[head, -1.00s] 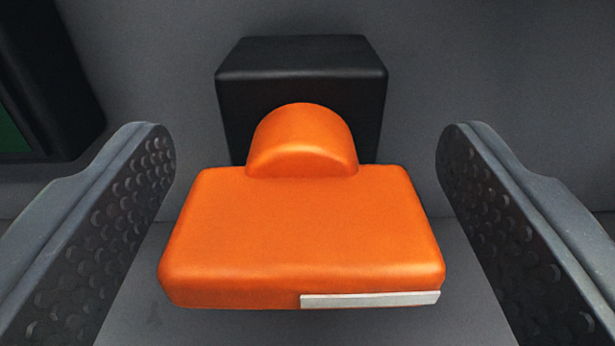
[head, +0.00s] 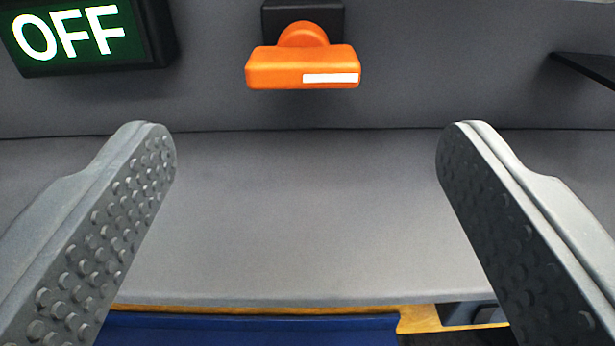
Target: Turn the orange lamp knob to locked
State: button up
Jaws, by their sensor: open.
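The orange lamp knob (head: 278,68) sits on a black block (head: 335,18) on the grey upright panel, at the top middle of the head view. Its wide handle lies level, with a white strip (head: 330,78) at the right of its front edge. My gripper (head: 306,140) is open and empty, with a jaw at each side of the view. The knob is beyond the fingertips, apart from both jaws. A lit green sign (head: 75,35) reading OFF is on the panel left of the knob.
A grey shelf surface (head: 300,220) below the panel is clear. A dark ledge (head: 590,68) juts in at the upper right. Beyond the shelf's near edge, a blue surface (head: 250,330) and a yellowish strip (head: 420,320) show.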

jog(key=shift+s, duration=1.5)
jog(key=shift+a+b, duration=0.1)
jog(key=shift+b, duration=0.2)
jog(key=s+a+f+g+b, duration=0.1)
jog(key=s+a+f+b, duration=0.1)
jog(key=a, duration=0.4)
jog(key=s+a+f+b, duration=0.3)
jog(key=s+a+b, duration=0.1)
jog(key=a, duration=0.3)
jog(key=s+a+f+g+b, duration=0.1)
jog(key=s+a+f+b, duration=0.2)
jog(key=a, duration=0.4)
jog(key=shift+f+g+h, duration=0.25)
jog(key=shift+g+h, duration=0.05)
jog(key=shift+a, duration=0.1)
